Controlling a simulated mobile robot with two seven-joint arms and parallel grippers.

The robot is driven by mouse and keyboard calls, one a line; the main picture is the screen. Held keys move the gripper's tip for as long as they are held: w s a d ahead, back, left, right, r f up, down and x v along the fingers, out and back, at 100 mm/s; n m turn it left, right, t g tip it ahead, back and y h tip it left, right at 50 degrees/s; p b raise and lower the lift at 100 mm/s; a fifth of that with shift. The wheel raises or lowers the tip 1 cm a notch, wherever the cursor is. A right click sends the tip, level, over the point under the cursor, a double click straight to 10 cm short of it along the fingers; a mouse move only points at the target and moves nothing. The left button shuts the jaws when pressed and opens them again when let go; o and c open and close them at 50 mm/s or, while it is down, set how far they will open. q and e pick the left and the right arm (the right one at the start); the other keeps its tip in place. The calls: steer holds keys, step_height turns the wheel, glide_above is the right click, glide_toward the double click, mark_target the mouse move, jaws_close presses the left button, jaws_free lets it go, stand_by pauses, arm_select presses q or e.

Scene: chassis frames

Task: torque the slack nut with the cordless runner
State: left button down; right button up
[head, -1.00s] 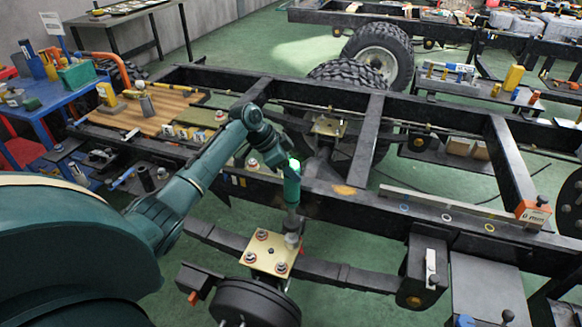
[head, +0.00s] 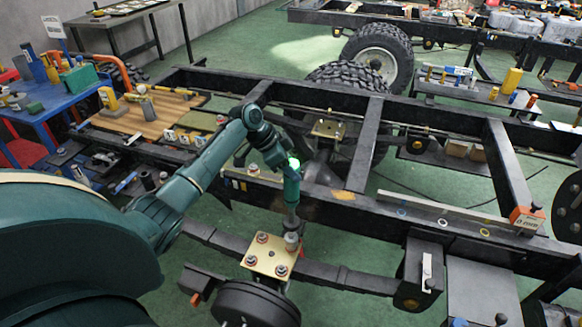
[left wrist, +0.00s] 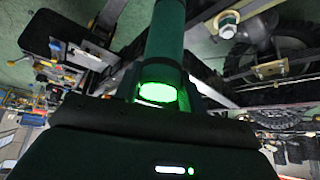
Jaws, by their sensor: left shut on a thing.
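The cordless runner (head: 291,190) is a green cylinder with a grey lower end, held roughly upright. My left gripper (head: 289,165) is shut on it near its top, where a green light glows. In the left wrist view the runner's green body (left wrist: 165,40) rises from the dark jaws, with a lit green ring (left wrist: 157,93) at its base. The runner's lower end is over the far right corner of a pale brass plate (head: 268,254), apparently on a nut hidden under it. Three other nuts with reddish rings (head: 281,270) show on the plate. My right gripper is out of view.
A long black chassis rail (head: 340,195) runs just behind the runner. A black drum (head: 255,305) lies below the plate. An orange box (head: 527,217) sits on the rail at right. A blue table (head: 40,108) with tools stands at far left.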

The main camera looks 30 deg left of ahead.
arm_select(q)
steer(key=shift+w+r, duration=0.1)
steer(key=shift+r, duration=0.3)
step_height(320, 180, up, 5)
steer(key=p, duration=0.5)
steer(key=shift+f, duration=0.1)
